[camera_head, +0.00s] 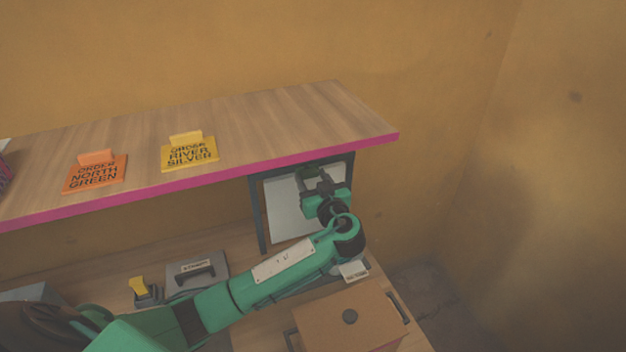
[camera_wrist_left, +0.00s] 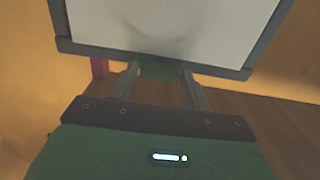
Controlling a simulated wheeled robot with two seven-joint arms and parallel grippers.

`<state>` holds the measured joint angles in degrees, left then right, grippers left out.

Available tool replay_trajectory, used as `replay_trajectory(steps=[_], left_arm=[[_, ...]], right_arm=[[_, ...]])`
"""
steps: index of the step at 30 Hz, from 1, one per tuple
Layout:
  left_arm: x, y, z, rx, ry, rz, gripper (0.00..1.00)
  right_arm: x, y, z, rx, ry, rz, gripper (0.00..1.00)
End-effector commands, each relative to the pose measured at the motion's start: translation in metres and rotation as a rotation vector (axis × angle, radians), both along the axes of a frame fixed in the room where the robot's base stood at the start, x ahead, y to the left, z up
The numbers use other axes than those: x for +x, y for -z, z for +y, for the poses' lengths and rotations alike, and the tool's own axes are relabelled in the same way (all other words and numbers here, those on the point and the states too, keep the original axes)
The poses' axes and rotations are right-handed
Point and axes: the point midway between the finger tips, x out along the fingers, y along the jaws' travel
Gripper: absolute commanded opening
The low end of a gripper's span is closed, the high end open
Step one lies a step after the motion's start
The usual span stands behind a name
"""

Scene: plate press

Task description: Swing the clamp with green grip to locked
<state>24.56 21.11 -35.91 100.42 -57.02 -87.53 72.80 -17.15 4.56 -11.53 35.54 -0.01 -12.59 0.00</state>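A green block (camera_wrist_left: 160,72), which looks like the green grip of the clamp, shows at the lower edge of a dark-framed pale panel in the left wrist view. My left gripper's fingers (camera_wrist_left: 160,80) stand apart on either side of it; a clear hold on it does not show. In the head view my left gripper (camera_head: 322,183) is under the shelf, in front of the pale panel (camera_head: 285,210). My own wrist hides the clamp there, so its swing position cannot be told. My right gripper is in neither view.
A wooden shelf (camera_head: 270,115) with a magenta edge overhangs the left gripper and bears orange (camera_head: 95,173) and yellow (camera_head: 190,153) signs. A yellow-topped part (camera_head: 139,286), a grey handled plate (camera_head: 200,272) and a brown box (camera_head: 348,325) are on the bench below.

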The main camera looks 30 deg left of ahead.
Motion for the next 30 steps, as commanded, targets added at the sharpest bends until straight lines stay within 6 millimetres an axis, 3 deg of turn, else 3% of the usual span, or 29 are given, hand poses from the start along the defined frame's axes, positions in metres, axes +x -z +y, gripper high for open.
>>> replay_trajectory(steps=[1,4,11,24,30], left_arm=[[0.0,0.0,0.0,0.0,0.0,0.0,0.38],[0.0,0.0,0.0,0.0,0.0,0.0,0.21],[0.0,0.002,-0.001,0.007,0.0,0.009,0.21],[-0.001,0.007,-0.001,0.136,-0.002,0.157,0.21],[0.0,0.002,0.0,0.246,-0.001,0.28,0.21]], right_arm=[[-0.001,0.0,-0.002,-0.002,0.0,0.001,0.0],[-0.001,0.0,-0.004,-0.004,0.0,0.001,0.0],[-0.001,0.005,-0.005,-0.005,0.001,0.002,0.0],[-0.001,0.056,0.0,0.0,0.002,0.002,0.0],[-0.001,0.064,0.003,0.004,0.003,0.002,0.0]])
